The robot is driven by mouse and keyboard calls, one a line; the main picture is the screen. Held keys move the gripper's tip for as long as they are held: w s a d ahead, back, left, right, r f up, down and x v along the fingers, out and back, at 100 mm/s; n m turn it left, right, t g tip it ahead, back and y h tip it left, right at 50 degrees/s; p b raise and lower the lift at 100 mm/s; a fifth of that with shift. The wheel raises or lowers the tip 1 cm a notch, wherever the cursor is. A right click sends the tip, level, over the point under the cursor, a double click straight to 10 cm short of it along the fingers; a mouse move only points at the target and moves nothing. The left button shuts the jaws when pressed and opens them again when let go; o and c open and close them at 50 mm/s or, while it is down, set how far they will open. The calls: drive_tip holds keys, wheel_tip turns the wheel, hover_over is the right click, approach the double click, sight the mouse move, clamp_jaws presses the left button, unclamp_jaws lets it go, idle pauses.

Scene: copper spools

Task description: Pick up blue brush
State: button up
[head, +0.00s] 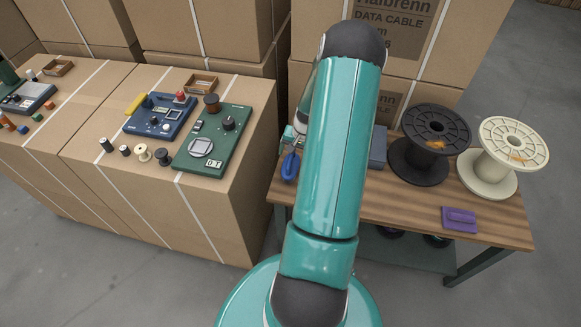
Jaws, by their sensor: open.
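A small blue object (290,166), which looks like the blue brush, is at the left end of the wooden table; its exact shape is too small to tell. My gripper (294,138) is just above and behind it in the picture, mostly hidden by my teal arm. It is open. I cannot tell whether it touches the blue object.
A black spool (410,160) and a cream spool (473,183) stand on the wooden table (400,207), with a purple item (460,218) in front. A grey-blue box (378,148) is beside my arm. Cardboard boxes (225,200) at left hold device panels and small spools.

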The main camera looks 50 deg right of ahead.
drive_tip(key=f, duration=0.3)
drive_tip(key=w+f, duration=0.1)
drive_tip(key=f, duration=0.1)
drive_tip(key=shift+a, duration=0.25)
drive_tip(key=shift+c, duration=0.5)
drive_tip(key=c, duration=1.1)
